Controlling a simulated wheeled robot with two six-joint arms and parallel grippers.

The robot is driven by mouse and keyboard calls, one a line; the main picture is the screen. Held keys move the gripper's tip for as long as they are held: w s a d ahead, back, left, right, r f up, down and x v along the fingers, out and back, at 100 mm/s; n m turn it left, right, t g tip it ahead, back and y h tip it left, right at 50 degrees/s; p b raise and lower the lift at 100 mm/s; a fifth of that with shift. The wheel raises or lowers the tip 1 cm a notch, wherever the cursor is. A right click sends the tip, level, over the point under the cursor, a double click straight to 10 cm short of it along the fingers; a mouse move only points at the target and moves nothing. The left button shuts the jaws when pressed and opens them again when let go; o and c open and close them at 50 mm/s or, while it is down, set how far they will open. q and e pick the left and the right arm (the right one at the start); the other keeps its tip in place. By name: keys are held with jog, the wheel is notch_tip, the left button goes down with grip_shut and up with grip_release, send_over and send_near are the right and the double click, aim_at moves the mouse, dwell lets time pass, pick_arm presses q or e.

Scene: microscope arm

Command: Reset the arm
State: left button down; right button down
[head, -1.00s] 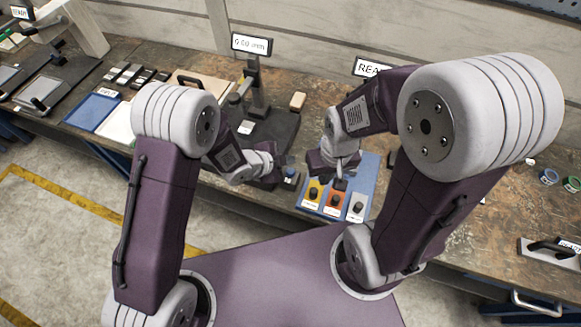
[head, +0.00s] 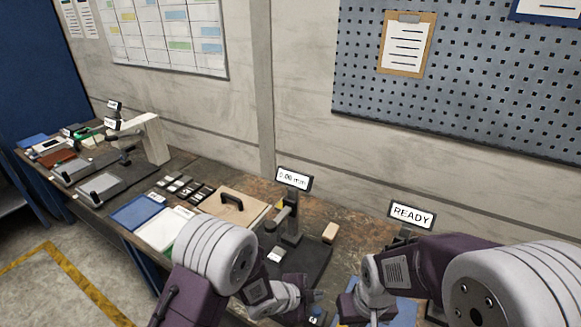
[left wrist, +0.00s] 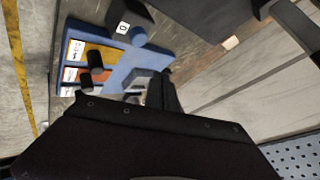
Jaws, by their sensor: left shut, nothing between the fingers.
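The dark arm stand (head: 290,222) rises from a black base on the bench in the head view. Its small display (head: 293,179) seems to read 0.00 mm. My left gripper (head: 317,299) is shut and empty, low in the head view, by the base's front right corner. In the left wrist view, its dark fingers (left wrist: 163,92) are near a blue panel (left wrist: 150,62) with black knobs on yellow, orange and white plates.
A READY sign (head: 411,214) stands right of the stand. A wooden board with a black handle (head: 231,198), a blue mat (head: 137,212) and several small dark blocks lie to the left. A tan block (head: 329,232) sits at the base's back right. A white upright fixture (head: 155,139) stands farther left.

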pick_arm(q)
jog(key=w+a+r+n+t+y+b, duration=0.2)
jog(key=w+a+r+n+t, duration=0.2)
jog(key=w+a+r, duration=0.6)
jog(key=s+a+r+n+y, duration=0.1)
jog(key=a+n+y, duration=0.15)
jog(key=a, duration=0.55)
jog(key=s+a+f+n+g+y, duration=0.2)
jog(key=s+a+n+y, duration=0.1)
jog(key=s+a+n, duration=0.7)
jog(key=s+f+n+g, duration=0.3)
jog(key=s+n+g, duration=0.1)
jog(key=s, duration=0.7)
jog(key=shift+s+a+f+g+b, duration=0.25)
jog(key=shift+s+a+g+b, duration=0.15)
jog(key=shift+g, duration=0.4)
